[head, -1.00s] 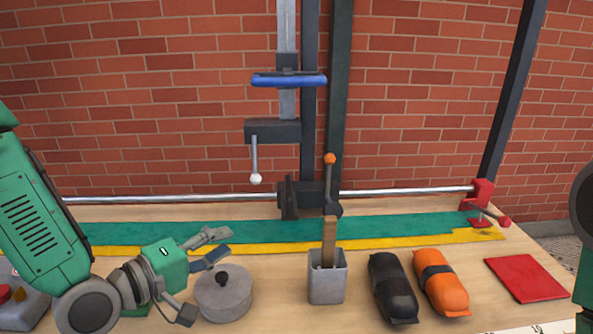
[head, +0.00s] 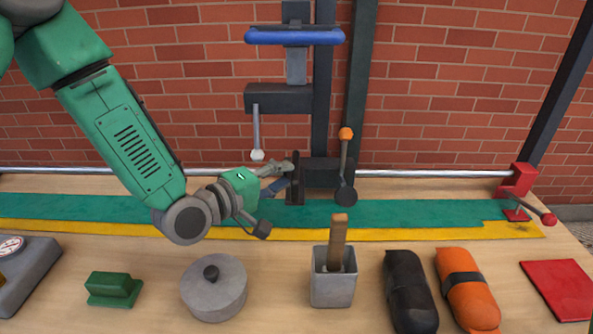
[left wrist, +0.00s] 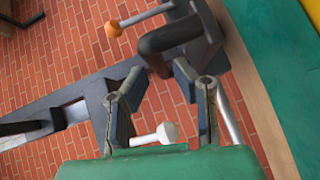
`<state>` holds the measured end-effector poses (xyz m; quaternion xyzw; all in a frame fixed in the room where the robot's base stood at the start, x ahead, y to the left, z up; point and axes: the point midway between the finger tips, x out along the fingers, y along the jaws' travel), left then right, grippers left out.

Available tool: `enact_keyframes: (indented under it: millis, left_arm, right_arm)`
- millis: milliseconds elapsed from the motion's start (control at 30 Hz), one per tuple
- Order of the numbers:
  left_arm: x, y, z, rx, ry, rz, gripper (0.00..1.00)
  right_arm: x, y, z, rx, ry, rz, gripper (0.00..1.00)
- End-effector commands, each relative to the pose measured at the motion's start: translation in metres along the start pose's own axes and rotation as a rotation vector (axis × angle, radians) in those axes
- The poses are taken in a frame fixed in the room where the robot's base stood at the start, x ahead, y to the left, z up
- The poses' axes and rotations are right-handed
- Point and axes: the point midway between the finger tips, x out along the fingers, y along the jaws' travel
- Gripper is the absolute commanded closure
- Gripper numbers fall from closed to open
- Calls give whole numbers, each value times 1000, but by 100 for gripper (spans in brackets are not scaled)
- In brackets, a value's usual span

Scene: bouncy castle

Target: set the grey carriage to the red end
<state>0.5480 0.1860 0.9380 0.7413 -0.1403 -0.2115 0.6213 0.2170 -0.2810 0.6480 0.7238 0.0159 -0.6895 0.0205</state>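The dark grey carriage (head: 322,174) sits on the horizontal steel rail, with an upright plate on its left side and an orange-knobbed lever (head: 345,150) on its right. The red end (head: 518,180) is a red bracket with a red-handled clamp at the rail's right. My left gripper (head: 287,177) is at the carriage's left side, close to the upright plate. In the left wrist view its fingers (left wrist: 160,72) are apart, with the carriage's dark curved part (left wrist: 178,38) just beyond the tips. Contact cannot be told. My right gripper is not in view.
A white-knobbed lever (head: 257,140) hangs above my left gripper from the post with a blue handle (head: 294,37). The rail right of the carriage looks clear.

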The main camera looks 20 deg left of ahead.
Motion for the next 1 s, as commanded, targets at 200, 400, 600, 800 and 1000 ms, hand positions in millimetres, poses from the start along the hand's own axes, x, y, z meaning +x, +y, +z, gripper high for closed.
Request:
enact_keyframes:
  millis: [200, 400, 600, 800, 1000]
  left_arm:
    - [32, 0, 0, 0, 0, 0, 76]
    - [41, 0, 0, -1, 0, 1, 76]
    - [41, 0, 0, -1, 0, 0, 76]
    - [40, 0, 0, -2, 0, -1, 100]
    - [48, 0, 8, -2, -2, -3, 100]
  right_arm:
    - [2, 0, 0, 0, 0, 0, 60]
    - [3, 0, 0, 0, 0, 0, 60]
    - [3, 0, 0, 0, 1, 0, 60]
    - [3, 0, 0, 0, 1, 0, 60]
    - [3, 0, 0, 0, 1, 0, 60]
